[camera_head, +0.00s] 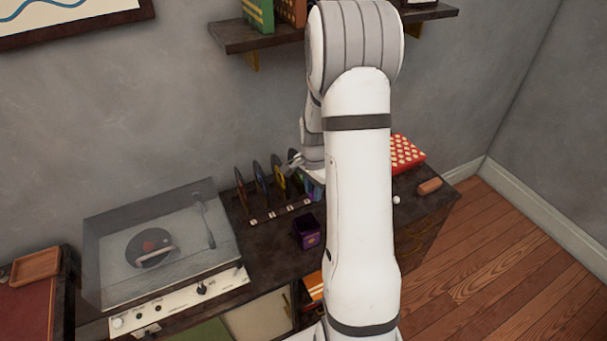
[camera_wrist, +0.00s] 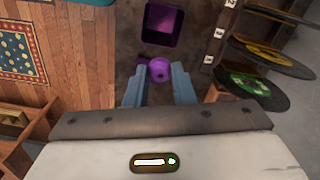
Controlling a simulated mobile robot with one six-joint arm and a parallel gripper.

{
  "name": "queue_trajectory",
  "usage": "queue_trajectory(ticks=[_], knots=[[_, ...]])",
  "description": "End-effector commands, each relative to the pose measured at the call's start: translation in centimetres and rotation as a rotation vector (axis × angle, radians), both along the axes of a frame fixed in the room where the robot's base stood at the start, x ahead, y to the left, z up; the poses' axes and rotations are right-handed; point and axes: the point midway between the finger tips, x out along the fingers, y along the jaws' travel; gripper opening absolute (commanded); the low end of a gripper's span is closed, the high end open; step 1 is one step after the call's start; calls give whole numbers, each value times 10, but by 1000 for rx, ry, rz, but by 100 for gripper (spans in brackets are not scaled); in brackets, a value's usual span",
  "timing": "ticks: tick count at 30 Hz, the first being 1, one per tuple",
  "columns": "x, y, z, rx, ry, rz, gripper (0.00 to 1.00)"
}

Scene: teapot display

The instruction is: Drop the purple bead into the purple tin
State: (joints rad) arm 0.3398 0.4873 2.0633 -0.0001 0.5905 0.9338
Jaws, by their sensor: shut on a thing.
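The purple bead (camera_wrist: 160,70), round with a dark hole, is held between the fingertips of my gripper (camera_wrist: 159,75) in the wrist view. My gripper is shut on it. The purple tin (camera_wrist: 143,30) is an open square box just beyond the bead, at the top of the wrist view. In the head view the tin (camera_head: 307,238) stands on the dark cabinet top, left of my arm. The bead appears apart from the tin and not over its opening. My arm hides much of the gripper area in the head view.
A rack of upright records (camera_head: 262,180) stands behind the tin; records (camera_wrist: 252,92) show close on the right in the wrist view. A turntable with a clear cover (camera_head: 150,250) is to the left. A red dotted box (camera_head: 407,154), brown cylinder (camera_head: 430,186) and white ball (camera_head: 396,200) lie right.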

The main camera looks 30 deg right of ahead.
Motion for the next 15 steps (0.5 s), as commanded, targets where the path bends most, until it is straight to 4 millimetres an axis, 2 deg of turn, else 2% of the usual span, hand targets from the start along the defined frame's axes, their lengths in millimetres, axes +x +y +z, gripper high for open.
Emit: queue_trajectory(ticks=[15], knots=[[1,5,-54,0,2,12,1]])
